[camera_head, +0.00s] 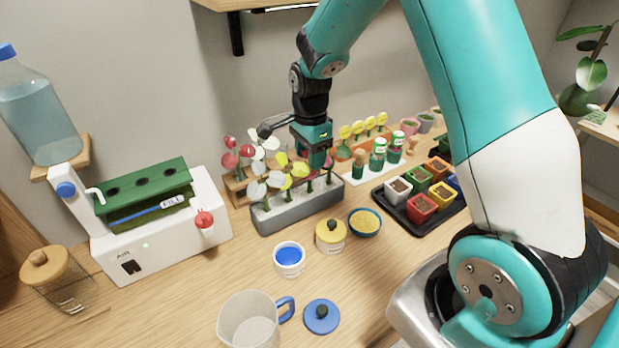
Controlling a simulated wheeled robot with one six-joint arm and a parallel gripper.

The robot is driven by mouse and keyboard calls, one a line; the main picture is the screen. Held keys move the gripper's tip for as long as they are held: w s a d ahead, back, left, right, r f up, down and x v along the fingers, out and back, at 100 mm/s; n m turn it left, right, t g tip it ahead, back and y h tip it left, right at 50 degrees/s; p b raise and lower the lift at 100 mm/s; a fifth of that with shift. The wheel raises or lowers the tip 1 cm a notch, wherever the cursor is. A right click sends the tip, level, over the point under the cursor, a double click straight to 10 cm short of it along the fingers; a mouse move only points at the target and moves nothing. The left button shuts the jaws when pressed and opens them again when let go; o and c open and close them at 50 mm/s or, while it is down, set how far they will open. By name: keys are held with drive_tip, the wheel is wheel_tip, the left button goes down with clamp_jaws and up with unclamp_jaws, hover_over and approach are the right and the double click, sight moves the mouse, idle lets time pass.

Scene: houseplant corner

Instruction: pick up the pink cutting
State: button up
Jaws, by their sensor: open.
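A grey block (298,211) with a row of holes holds several cuttings with white, yellow and pink heads. My gripper (318,163) is open above the right part of the block, pointing down among the cuttings. Its fingertips are small and partly hidden, and I cannot tell whether they touch a stem.
A wooden rack (237,190) with red and white flowers stands behind the block. A white machine (160,245) stands left. A black tray (420,228) of coloured pots is right.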

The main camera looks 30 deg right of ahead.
sight(310, 172)
drive_tip(key=shift+w+d+f+p, duration=0.15)
drive_tip(key=shift+f+p, duration=0.4)
drive_tip(key=shift+f, duration=1.05)
drive_tip(key=shift+w+a+f+p, duration=0.15)
drive_tip(key=shift+f+p, duration=0.4)
drive_tip(key=shift+f, duration=1.05)
drive_tip(key=shift+d, duration=0.1)
drive_tip(key=shift+c, duration=0.2)
clamp_jaws()
